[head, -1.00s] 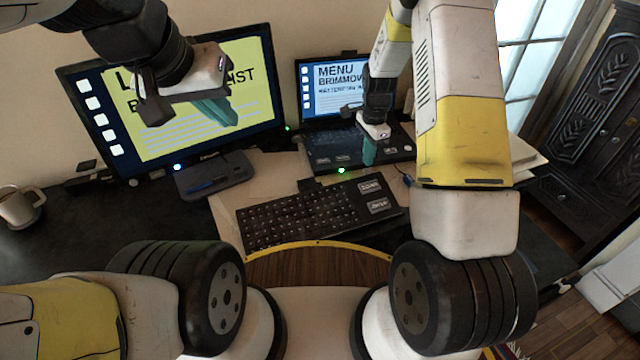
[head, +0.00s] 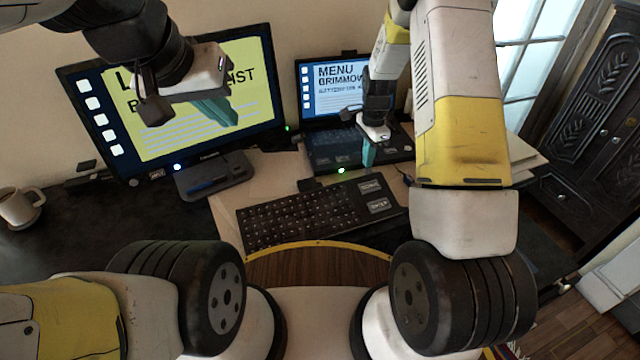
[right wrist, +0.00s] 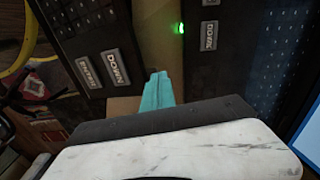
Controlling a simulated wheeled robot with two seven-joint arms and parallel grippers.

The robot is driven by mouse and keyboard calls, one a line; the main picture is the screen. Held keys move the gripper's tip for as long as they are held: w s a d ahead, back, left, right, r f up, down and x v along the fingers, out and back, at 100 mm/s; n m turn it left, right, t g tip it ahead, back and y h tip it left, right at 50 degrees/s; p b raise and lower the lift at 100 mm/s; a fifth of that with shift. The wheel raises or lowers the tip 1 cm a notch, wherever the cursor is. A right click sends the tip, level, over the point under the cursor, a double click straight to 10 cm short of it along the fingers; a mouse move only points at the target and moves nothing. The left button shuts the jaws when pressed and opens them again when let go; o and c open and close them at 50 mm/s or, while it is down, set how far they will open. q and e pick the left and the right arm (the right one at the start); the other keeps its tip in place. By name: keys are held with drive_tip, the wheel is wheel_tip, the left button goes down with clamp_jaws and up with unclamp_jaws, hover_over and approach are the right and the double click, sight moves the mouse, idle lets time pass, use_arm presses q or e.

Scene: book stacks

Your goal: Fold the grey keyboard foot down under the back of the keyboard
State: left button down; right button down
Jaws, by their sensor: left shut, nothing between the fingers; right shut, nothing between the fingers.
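The black keyboard (head: 300,217) lies flat at the front of the desk, with two large grey-labelled keys at its right end. It also shows in the right wrist view (right wrist: 92,42). A small dark tab (head: 308,184) shows at the keyboard's back edge; I cannot tell whether it is the grey foot. My right gripper (head: 368,156) is shut and empty, its teal fingers pointing down above the gap between keyboard and laptop. In the right wrist view its fingertips (right wrist: 160,82) show beside the keyboard's back edge. My left gripper (head: 217,112) is shut and empty, high before the monitor.
An open laptop (head: 330,85) stands behind the keyboard, close to my right gripper. A large monitor (head: 105,110) on a dark base (head: 213,175) stands at the left. A mug (head: 18,207) sits far left. A narrow tan strip (right wrist: 158,40) separates keyboard and laptop.

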drive_tip(key=shift+s+f, duration=0.1)
drive_tip(key=shift+f, duration=1.55)
idle(0.4)
drive_tip(key=shift+w, duration=0.2)
drive_tip(key=shift+w+a, duration=0.2)
drive_tip(key=shift+w, duration=0.3)
wheel_tip(320, 180, up, 10)
idle(1.0)
drive_tip(key=shift+r, duration=0.15)
drive_tip(key=s+r+n+t+y, duration=0.1)
drive_tip(key=s+r+n+t, duration=0.15)
drive_tip(key=s+r, duration=0.55)
drive_tip(key=s+r+n+t+y, duration=0.1)
drive_tip(key=s+r+n, duration=0.3)
drive_tip(key=r, duration=0.8)
drive_tip(key=s+r+n+t, duration=0.1)
drive_tip(key=s+n, duration=0.3)
drive_tip(key=s, duration=0.4)
drive_tip(key=s+r+n+t, duration=0.1)
drive_tip(key=s+r+n, duration=0.3)
drive_tip(key=s, duration=0.5)
drive_tip(key=shift+a+r+t, duration=0.15)
drive_tip(key=shift+a+t, duration=0.05)
drive_tip(key=shift+t, duration=0.15)
